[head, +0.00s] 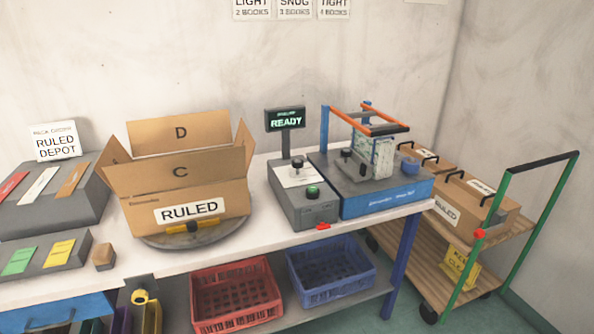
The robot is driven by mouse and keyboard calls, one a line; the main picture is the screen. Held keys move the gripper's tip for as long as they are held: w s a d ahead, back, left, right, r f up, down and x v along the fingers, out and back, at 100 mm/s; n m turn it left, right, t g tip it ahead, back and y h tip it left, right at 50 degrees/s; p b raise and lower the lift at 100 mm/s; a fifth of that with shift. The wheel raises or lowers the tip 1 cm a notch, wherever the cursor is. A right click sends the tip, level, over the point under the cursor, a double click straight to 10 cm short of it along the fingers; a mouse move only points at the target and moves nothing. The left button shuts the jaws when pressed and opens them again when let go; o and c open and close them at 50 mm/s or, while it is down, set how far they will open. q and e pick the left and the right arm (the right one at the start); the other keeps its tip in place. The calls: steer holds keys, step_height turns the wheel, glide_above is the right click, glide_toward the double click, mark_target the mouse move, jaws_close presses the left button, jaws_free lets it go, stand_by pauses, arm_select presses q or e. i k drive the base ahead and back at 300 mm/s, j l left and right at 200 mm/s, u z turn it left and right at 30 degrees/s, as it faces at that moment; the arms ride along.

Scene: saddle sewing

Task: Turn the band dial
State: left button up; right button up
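The grey control box (303,205) stands on the bench, right of the middle. A black knob, apparently the band dial (298,162), sits on its white-topped rear part; its pointer and markings are too small to read. A green button (312,190) is in front of it. A display (286,120) on a post behind reads READY. Right of the box is a blue and grey machine (390,200) with an orange-barred frame (370,125) and a pale green patterned stack (376,156) upright in it. Neither of my grippers is in view.
Wall cards read LIGHT (252,8), SNUG (295,8) and TIGHT (334,8). An open carton (185,195) labelled RULED stands on a round turntable (200,238). Red (237,295) and blue (330,272) crates sit below. A loaded trolley (445,285) stands at right.

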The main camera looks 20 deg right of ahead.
mark_target(298, 165)
steer(key=z, duration=0.7)
